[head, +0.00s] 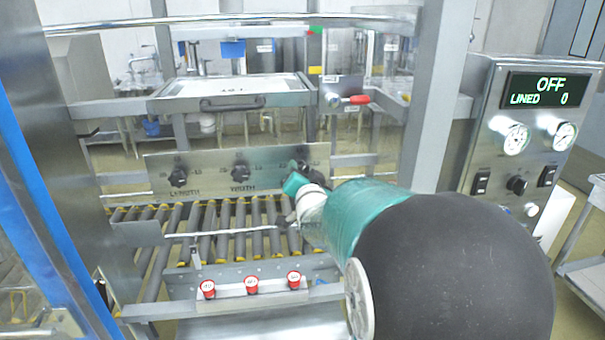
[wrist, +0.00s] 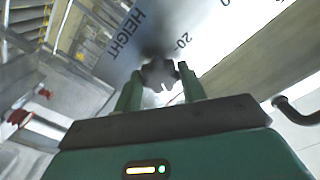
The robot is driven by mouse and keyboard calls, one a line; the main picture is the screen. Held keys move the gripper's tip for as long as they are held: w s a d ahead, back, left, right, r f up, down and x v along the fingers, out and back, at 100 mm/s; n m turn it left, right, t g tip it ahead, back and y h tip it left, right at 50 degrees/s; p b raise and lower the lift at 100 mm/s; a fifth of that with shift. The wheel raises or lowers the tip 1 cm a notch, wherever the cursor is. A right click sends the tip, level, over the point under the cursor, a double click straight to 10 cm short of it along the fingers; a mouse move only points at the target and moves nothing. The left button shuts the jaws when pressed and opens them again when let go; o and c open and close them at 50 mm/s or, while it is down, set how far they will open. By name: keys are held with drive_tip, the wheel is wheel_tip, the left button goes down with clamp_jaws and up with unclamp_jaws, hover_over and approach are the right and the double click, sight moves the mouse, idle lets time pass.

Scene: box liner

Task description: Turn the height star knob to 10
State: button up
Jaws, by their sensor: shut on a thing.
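The height star knob (wrist: 159,74) is dark and lobed, on a grey metal panel in the wrist view. The word HEIGHT and scale marks, including 20 and 0, show on the panel around it. My gripper (wrist: 160,85) has its two green fingers on either side of the knob and is shut on it. In the head view my gripper (head: 293,183) is at the right end of the knob panel (head: 210,172), and my arm largely hides the height knob there. The knob's pointer reading cannot be made out.
The length knob (head: 178,177) and width knob (head: 240,172) are on the same panel to the left. A roller conveyor (head: 230,222) lies below, with several red buttons (head: 251,284) in front. A control box (head: 520,140) at right reads OFF and LINED 0.

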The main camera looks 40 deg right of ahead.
drive_tip(key=m, duration=1.3)
drive_tip(key=shift+w+a, duration=0.1)
drive_tip(key=shift+m, duration=0.3)
drive_tip(key=o, duration=1)
drive_tip(key=shift+w, duration=0.1)
drive_tip(key=shift+c, duration=0.2)
drive_tip(key=shift+s, duration=0.25)
